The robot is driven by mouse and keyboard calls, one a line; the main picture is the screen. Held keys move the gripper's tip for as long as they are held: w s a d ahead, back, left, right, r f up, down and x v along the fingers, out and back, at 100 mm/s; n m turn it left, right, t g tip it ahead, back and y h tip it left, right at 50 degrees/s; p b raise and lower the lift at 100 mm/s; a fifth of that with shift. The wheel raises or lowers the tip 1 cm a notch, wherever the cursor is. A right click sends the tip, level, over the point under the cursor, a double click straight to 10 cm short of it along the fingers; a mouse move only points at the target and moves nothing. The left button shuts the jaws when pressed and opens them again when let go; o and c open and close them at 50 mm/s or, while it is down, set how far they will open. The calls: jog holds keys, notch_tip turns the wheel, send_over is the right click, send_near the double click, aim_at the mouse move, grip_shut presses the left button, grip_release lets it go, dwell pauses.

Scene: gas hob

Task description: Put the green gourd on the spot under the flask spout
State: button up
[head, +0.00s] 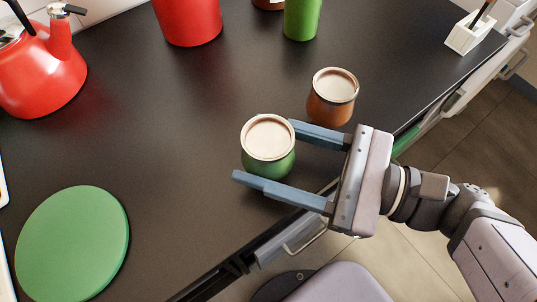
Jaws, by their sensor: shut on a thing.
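The green gourd (268,160), a small rounded cup with a pale rim and cream-coloured top, is upright over the dark counter in the head view. My gripper (265,153) is shut on it, with one blue finger on its far right side and the other across its near side. I cannot tell whether its base touches the counter. A similar orange-brown gourd (332,100) stands just beyond my upper finger. No flask spout is clearly identifiable; a red kettle (42,72) with a short spout stands at the upper left, cut by the frame.
A green round mat (72,245) lies at the lower left. A red canister (188,18) and a green canister (301,15) stand at the back. A white holder (469,35) is at the far right corner. The counter (160,130) left of the gourd is clear.

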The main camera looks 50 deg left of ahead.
jog(key=shift+f, duration=0.1)
jog(key=shift+f, duration=0.15)
jog(key=o, duration=1.1)
jog(key=shift+w+d, duration=0.1)
jog(key=shift+v, duration=2.35)
jog(key=shift+o, duration=0.4)
jog(key=shift+p+v, duration=0.4)
jog(key=shift+v, duration=0.8)
